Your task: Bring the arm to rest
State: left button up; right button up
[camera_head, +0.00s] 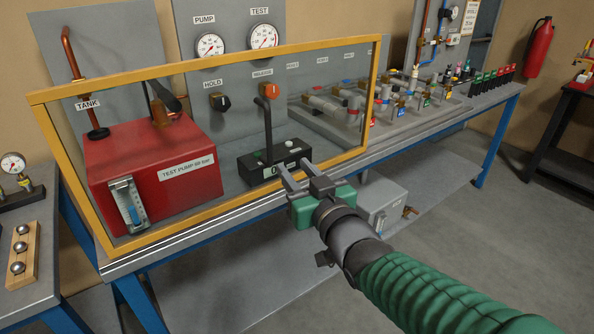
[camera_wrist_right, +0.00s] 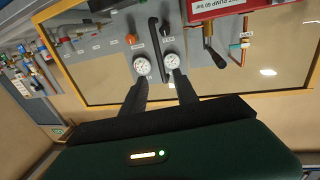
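My right gripper (camera_head: 296,176) reaches in from the lower right on its green ribbed arm. In the head view it is in front of the lower right part of the yellow-framed clear screen (camera_head: 216,65). Its two fingers are apart with nothing between them. In the right wrist view the fingers (camera_wrist_right: 160,88) also show spread and empty, with the screen and the panel beyond. I cannot tell whether the fingertips touch the screen. My left gripper is not in view.
Behind the screen stand a red test pump (camera_head: 150,165), a black box with a lever (camera_head: 267,120) and two gauges (camera_head: 209,45). Valves and coloured fittings (camera_head: 430,90) line the bench to the right. A rack with steel balls (camera_head: 22,255) sits at left. Floor at right is clear.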

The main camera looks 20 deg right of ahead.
jog(key=s+d+f+g+h, duration=0.1)
jog(key=s+f+g, duration=0.1)
jog(key=f, duration=0.5)
jog(key=s+d+f+m+g+h, duration=0.1)
jog(key=s+f+g, duration=0.15)
jog(key=f, duration=0.45)
jog(key=s+d+f+g, duration=0.1)
jog(key=d+f+g, duration=0.15)
jog(key=f, duration=0.35)
jog(key=s+f+g, duration=0.7)
jog(key=s+f, duration=0.7)
notch_tip(320, 180, up, 15)
jog(key=s+g+p, duration=0.1)
jog(key=p, duration=1.5)
jog(key=shift+s+d+r+m+h, duration=0.15)
jog(key=shift+s+m+h, duration=0.25)
